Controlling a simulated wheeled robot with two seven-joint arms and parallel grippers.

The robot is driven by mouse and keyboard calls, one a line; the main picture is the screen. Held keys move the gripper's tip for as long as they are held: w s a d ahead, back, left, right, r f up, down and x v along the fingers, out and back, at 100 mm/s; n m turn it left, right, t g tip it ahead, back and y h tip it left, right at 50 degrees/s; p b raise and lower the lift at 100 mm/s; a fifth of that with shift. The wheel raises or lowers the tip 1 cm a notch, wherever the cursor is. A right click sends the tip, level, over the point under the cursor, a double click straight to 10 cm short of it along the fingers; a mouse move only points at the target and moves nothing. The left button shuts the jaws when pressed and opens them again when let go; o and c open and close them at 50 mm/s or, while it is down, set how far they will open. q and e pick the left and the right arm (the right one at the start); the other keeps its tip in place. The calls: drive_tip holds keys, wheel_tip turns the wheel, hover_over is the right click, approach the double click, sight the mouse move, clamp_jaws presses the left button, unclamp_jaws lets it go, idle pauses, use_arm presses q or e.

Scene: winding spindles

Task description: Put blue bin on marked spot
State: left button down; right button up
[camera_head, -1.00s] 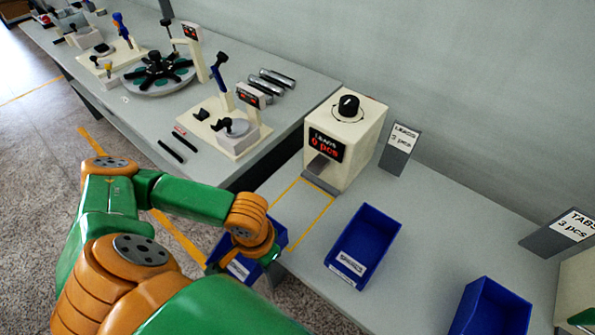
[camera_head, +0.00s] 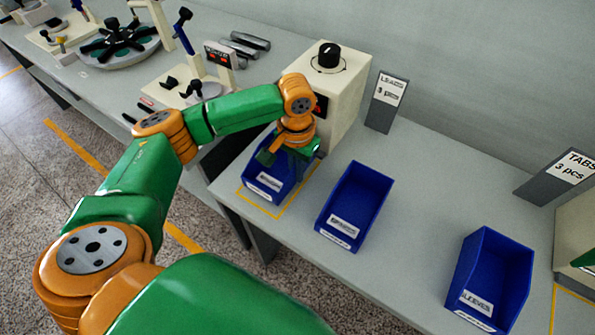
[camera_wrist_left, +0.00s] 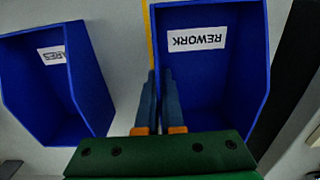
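A blue bin (camera_head: 264,187), labelled REWORK in the left wrist view (camera_wrist_left: 215,75), is inside the yellow outline (camera_head: 283,213) on the grey table, in front of the cream dispenser. It looks upright; whether its base fully touches the table I cannot tell. My left gripper (camera_head: 288,158) is at the bin's right side in the head view. In the left wrist view its two narrow fingers (camera_wrist_left: 158,100) lie close on either side of one bin wall, shut on it. The arm hides part of the bin's back. My right gripper is not in view.
A second blue bin (camera_head: 347,240) stands just right of the outline, and a third (camera_head: 476,310) farther right. The cream dispenser (camera_head: 343,100) with a black knob stands close behind the held bin. A grey sign (camera_head: 384,112) is beside it. Table between the right bins is clear.

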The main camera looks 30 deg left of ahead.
use_arm(q)
drive_tip(key=shift+w+f, duration=0.3)
drive_tip(key=shift+f, duration=0.5)
drive_tip(key=shift+s, duration=0.1)
drive_tip(key=c, duration=1.1)
unclamp_jaws()
drive_tip(key=shift+f, duration=0.1)
drive_tip(key=shift+o, duration=0.2)
wheel_tip(320, 180, up, 12)
drive_tip(key=shift+r, duration=0.15)
